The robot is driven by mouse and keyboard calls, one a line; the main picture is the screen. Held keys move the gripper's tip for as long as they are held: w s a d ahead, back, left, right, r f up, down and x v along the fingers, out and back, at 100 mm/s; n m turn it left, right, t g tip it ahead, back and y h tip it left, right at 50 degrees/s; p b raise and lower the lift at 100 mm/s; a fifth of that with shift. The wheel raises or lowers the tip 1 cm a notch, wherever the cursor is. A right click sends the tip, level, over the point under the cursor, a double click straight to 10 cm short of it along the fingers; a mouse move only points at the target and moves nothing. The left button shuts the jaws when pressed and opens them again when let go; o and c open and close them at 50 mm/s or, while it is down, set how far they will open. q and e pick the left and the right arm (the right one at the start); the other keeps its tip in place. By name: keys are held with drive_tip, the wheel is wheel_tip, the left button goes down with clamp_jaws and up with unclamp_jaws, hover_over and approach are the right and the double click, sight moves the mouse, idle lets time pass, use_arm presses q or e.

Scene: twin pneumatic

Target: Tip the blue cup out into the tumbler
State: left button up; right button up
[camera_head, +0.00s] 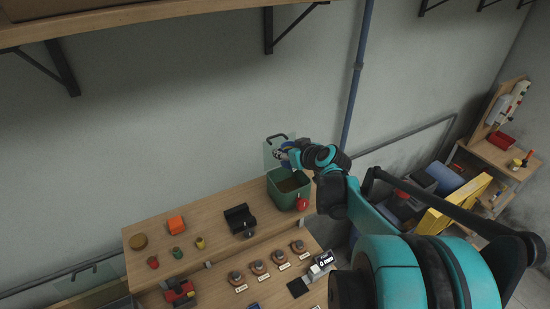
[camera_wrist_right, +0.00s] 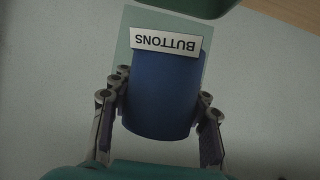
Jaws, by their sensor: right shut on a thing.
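The blue cup (camera_wrist_right: 160,95) carries a white label reading "BUTTONS", upside down in the right wrist view. My right gripper (camera_wrist_right: 160,120) is shut on it, a finger on each side. In the head view the right gripper (camera_head: 284,153) holds the cup, mostly hidden, above the back of a green open-topped tub (camera_head: 290,199). This tub appears to be the tumbler; its inside looks brownish. The cup's mouth and contents do not show, and I cannot tell its tilt. My left gripper is not in view.
A clear panel (camera_head: 269,152) stands behind the tub, and a red knob (camera_head: 302,204) sits at its front. A blue pipe (camera_head: 357,70) runs down the wall.

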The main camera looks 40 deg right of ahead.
drive_tip(key=shift+s+d+n+g+h+p, duration=0.15)
drive_tip(key=shift+n+g+h+p, duration=0.15)
drive_tip(key=shift+g+p, duration=0.15)
drive_tip(key=shift+s+d+f+n+h+p, duration=0.15)
drive_tip(key=shift+d+f+n+h+p, duration=0.1)
drive_tip(key=shift+d+n+h+p, duration=0.05)
drive_tip(key=f+n+g+h+b, duration=0.1)
drive_tip(key=n+g+h+b, duration=0.1)
drive_tip(key=n+h+b, duration=0.1)
drive_tip(key=s+d+f+n+g+h+b, duration=0.1)
drive_tip(key=n+g+h+b, duration=0.1)
drive_tip(key=h, duration=0.3)
drive_tip(key=d+f+n+g+h+b, duration=0.1)
drive_tip(key=n+g+h+b, duration=0.2)
drive_tip(key=n+h+b, duration=0.1)
drive_tip(key=shift+s+d+n, duration=0.2)
drive_tip(key=shift+s+n, duration=0.2)
drive_tip(key=shift+n, duration=0.1)
drive_tip(key=shift+r, duration=0.15)
idle(2.0)
